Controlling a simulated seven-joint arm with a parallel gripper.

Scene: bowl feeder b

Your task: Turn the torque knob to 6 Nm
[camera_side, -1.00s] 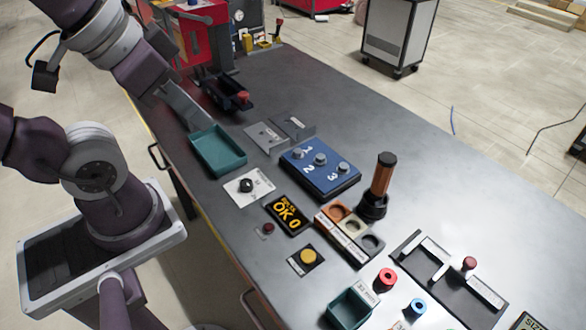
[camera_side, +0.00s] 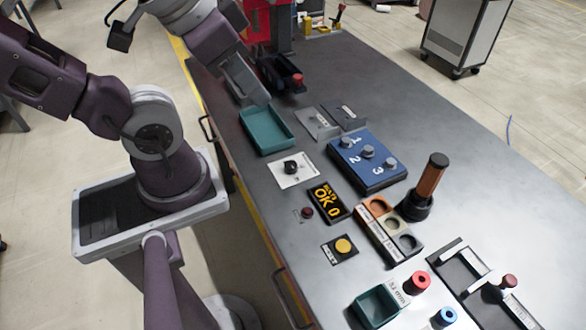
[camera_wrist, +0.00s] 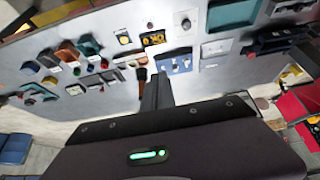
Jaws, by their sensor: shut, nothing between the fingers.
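The torque knob appears to be the black round knob (camera_side: 291,167) on a white plate (camera_side: 283,181), between the teal tray and the "OK 0" display. Its scale and pointer are too small to read. In the wrist view the knob (camera_wrist: 186,23) shows near the top, right of the display. My gripper (camera_side: 262,101) is at the back edge of the teal tray in the side view, apart from the knob. In the wrist view my gripper (camera_wrist: 160,73) has its fingers together, with nothing between them.
The teal tray (camera_side: 289,143) lies behind the knob. A blue block with numbered knobs (camera_side: 354,178) stands to its right, and the "OK 0" display (camera_side: 328,202) in front. An orange-handled tool (camera_side: 431,178) stands upright farther right.

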